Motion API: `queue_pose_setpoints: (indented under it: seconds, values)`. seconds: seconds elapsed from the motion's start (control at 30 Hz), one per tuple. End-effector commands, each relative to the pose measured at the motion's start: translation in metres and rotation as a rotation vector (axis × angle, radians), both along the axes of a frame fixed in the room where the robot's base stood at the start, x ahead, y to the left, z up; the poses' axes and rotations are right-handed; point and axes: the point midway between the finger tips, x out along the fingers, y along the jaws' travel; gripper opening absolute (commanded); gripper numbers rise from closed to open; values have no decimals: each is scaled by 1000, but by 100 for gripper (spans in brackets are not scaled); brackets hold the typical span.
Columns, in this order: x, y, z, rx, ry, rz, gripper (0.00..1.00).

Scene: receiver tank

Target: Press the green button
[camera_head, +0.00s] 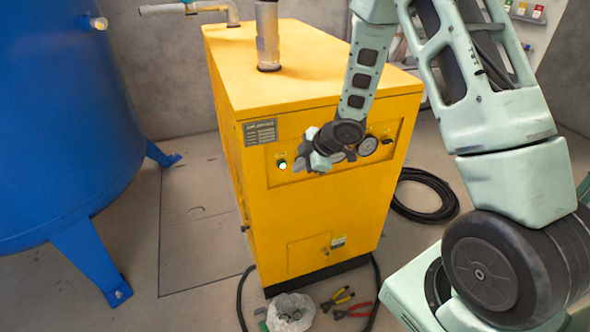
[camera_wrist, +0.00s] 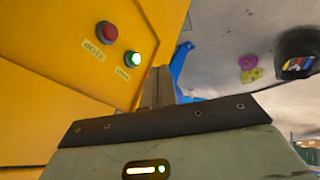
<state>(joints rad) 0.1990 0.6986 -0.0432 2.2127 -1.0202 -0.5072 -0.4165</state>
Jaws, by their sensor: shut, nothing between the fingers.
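The green button (camera_head: 282,164) glows on the control panel at the front of the yellow cabinet (camera_head: 325,218). In the wrist view the lit green button (camera_wrist: 134,59) sits to the lower right of a red button (camera_wrist: 107,32), each with a small label below it. My gripper (camera_head: 304,165) is shut and empty, in front of the panel just right of the green button in the head view. In the wrist view its fingers (camera_wrist: 159,87) point up, just right of and below the green button. I cannot tell whether they touch the panel; a gap seems to show.
Two round gauges (camera_head: 368,146) sit on the panel right of my gripper. A blue tank (camera_head: 60,110) stands at the left. A black hose (camera_head: 432,196), pliers (camera_head: 350,312) and a clear bag (camera_head: 290,312) lie on the floor. A grey pipe (camera_head: 267,35) rises from the cabinet top.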

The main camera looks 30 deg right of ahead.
Motion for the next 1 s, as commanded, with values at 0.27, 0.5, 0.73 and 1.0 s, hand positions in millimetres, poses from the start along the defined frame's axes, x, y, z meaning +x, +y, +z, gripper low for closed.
queue_pose_setpoints:
  seconds: [0.27, 0.5, 0.73, 1.0]
  values:
    - [-24, -13, 36, -1, 0, -2, 0]
    - [-32, -16, 46, 0, 2, 0, 0]
    - [-32, -16, 46, 0, 2, 0, 0]
    - [-32, -16, 46, 0, 2, 0, 0]
